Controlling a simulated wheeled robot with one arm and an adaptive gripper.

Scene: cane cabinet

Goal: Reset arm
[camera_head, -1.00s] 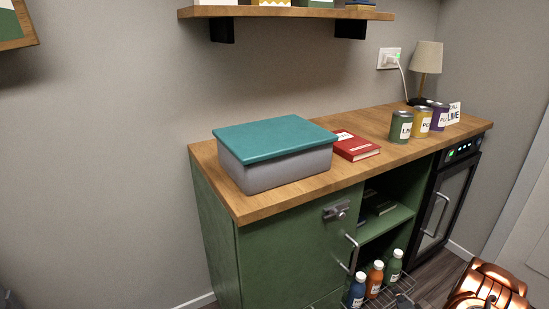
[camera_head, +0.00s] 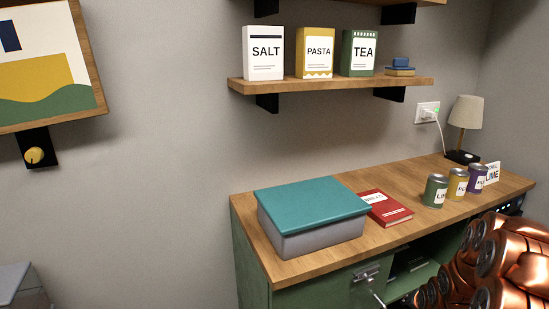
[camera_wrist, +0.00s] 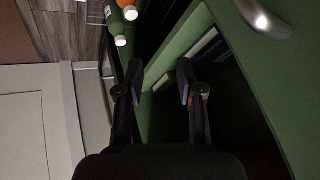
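My gripper (camera_wrist: 160,90) shows in the wrist view with its two dark fingers apart and nothing between them. It faces the green cabinet's open compartment, with a green shelf edge (camera_wrist: 175,50) beyond the fingers. My copper-coloured arm fills the lower right of the head view. The gripper itself is not visible in the head view. The green cabinet (camera_head: 325,292) has a wooden top (camera_head: 415,232).
On the top are a grey box with a teal lid (camera_head: 312,212), a red book (camera_head: 385,208), several cans (camera_head: 436,190) and a lamp (camera_head: 465,113). A wall shelf (camera_head: 330,86) holds salt, pasta and tea boxes. A metal handle (camera_wrist: 262,17) and bottles (camera_wrist: 120,40) are near the gripper.

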